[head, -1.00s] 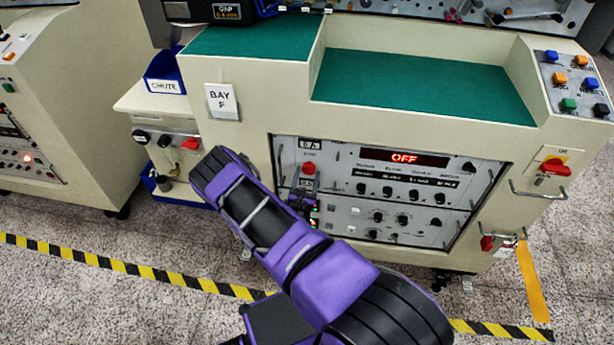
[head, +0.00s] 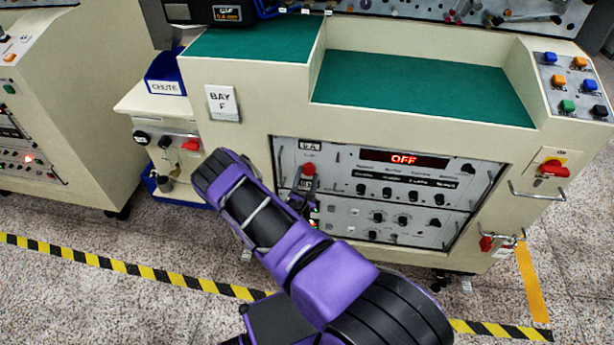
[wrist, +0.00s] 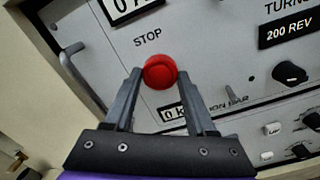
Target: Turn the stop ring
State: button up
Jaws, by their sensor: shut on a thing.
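The red round stop ring (wrist: 160,71) sits on the grey panel under the label STOP. It also shows in the head view (head: 309,169), just above the end of my arm. My gripper (wrist: 160,74) has one fingertip on each side of the red ring and is shut on it. The dark fingers reach up to it from below in the wrist view. In the head view my gripper (head: 303,186) is small and partly hidden by my purple wrist.
A lit red display (head: 404,159) reads OFF. Black knobs (head: 388,190) and a metal handle (wrist: 78,75) stand out from the panel around the ring. A red rotary switch (head: 554,168) is at the far right. Hazard tape (head: 120,266) crosses the floor.

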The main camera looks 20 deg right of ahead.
jog(key=m+p, duration=0.1)
jog(key=m, duration=0.3)
jog(key=shift+m, duration=0.3)
jog(key=shift+m+p, duration=0.3)
jog(key=shift+m, duration=1.6)
jog(key=o, duration=1.4)
jog(key=shift+a, duration=0.1)
jog(key=p+v, duration=0.1)
jog(key=v, duration=1.6)
jog(key=shift+s+a, duration=0.1)
jog(key=shift+s, duration=0.05)
jog(key=shift+r, duration=0.1)
